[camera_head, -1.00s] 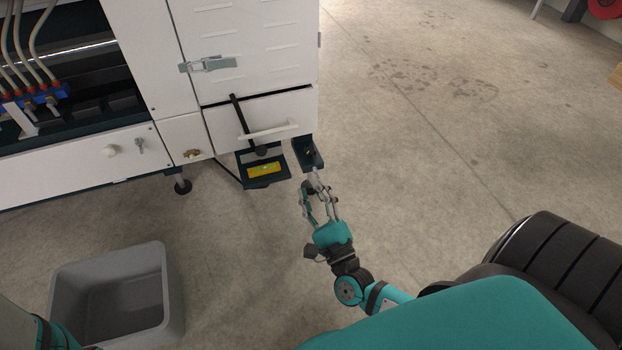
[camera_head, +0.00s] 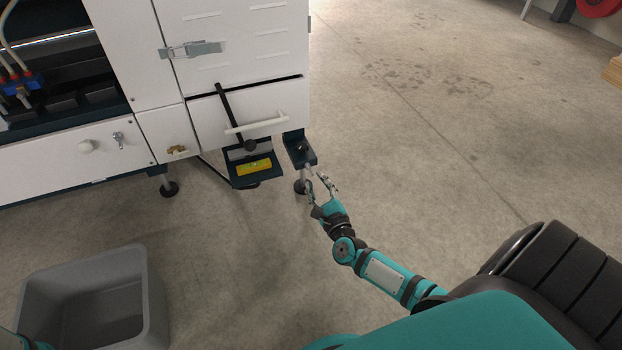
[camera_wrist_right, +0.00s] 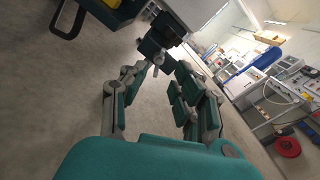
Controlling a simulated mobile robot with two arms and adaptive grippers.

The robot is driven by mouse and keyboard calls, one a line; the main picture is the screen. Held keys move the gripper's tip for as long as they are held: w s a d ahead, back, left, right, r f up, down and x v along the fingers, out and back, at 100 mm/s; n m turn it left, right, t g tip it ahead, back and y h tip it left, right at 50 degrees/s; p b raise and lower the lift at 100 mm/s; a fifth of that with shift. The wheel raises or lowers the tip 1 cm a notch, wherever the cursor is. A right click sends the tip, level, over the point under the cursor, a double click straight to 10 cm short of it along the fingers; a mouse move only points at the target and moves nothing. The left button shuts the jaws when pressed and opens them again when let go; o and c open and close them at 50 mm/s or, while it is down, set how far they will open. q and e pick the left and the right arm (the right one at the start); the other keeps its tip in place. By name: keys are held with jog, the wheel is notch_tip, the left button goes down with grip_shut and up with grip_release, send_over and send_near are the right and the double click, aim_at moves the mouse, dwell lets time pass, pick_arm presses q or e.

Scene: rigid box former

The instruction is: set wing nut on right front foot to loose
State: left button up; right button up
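The right front foot (camera_head: 301,187) is a grey leg with a dark round pad under a dark corner bracket (camera_head: 299,149) of the white machine. My right gripper (camera_head: 320,184) stands just right of and in front of this foot, its fingers pointing up toward the bracket. In the right wrist view its fingers are spread apart, with the dark bracket (camera_wrist_right: 160,36) beyond them and a small grey part (camera_wrist_right: 158,61) below it, between the fingertips. The gripper looks empty. The wing nut is too small to make out surely. My left gripper is out of view.
A black lever (camera_head: 234,115) and white handle (camera_head: 257,122) are above. A grey bin (camera_head: 95,300) stands lower left.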

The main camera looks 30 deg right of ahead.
aim_at(310, 171)
jog(key=b+x, duration=0.1)
jog(key=x, duration=0.4)
grip_shut()
